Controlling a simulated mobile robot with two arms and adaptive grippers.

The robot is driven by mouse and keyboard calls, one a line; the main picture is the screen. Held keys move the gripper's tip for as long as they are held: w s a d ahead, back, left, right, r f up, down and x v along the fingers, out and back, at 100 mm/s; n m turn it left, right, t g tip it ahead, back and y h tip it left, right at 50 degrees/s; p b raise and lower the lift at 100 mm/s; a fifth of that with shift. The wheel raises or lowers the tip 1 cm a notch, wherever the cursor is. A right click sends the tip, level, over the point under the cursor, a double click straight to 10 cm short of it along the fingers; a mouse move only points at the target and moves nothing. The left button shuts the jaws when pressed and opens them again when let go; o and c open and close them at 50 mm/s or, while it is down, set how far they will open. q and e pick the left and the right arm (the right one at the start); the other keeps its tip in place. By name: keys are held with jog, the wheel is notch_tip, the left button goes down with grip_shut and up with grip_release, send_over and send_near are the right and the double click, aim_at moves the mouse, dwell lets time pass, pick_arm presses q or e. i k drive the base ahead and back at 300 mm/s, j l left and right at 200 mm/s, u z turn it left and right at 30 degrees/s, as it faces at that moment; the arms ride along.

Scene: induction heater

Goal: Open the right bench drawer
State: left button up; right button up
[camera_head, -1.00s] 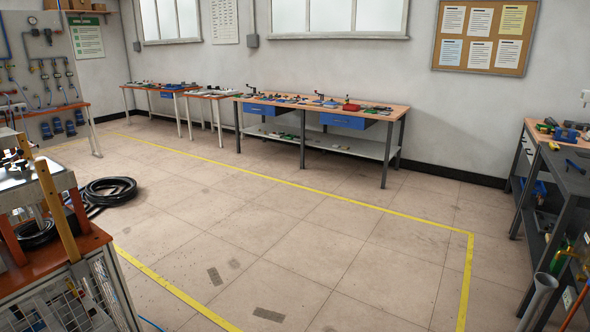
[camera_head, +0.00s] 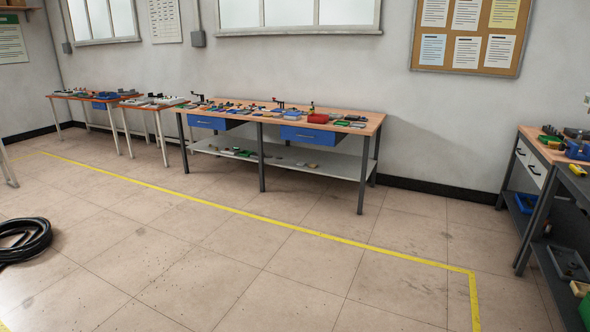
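A long workbench (camera_head: 362,127) with a wooden top and grey legs stands against the back wall. It has two blue drawers under the top. The right drawer (camera_head: 311,135) has a dark handle and looks closed. The left drawer (camera_head: 208,123) also looks closed. The bench is some distance away across the floor. Neither of my grippers is in view.
Open tiled floor with a yellow line (camera_head: 300,229) lies before the bench. A black hose coil (camera_head: 30,240) lies at the left. Smaller tables (camera_head: 150,106) stand left of the bench. Another bench with drawers (camera_head: 532,165) and a dark table (camera_head: 572,184) stand at the right.

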aim_at(294, 134)
jog(key=i, duration=2.6)
jog(key=i+z, duration=0.1)
jog(key=i, duration=0.55)
jog(key=i+j+z, duration=0.15)
jog(key=i, duration=0.5)
jog(key=i+j+z, duration=0.1)
jog(key=i, duration=0.55)
jog(key=j, duration=0.1)
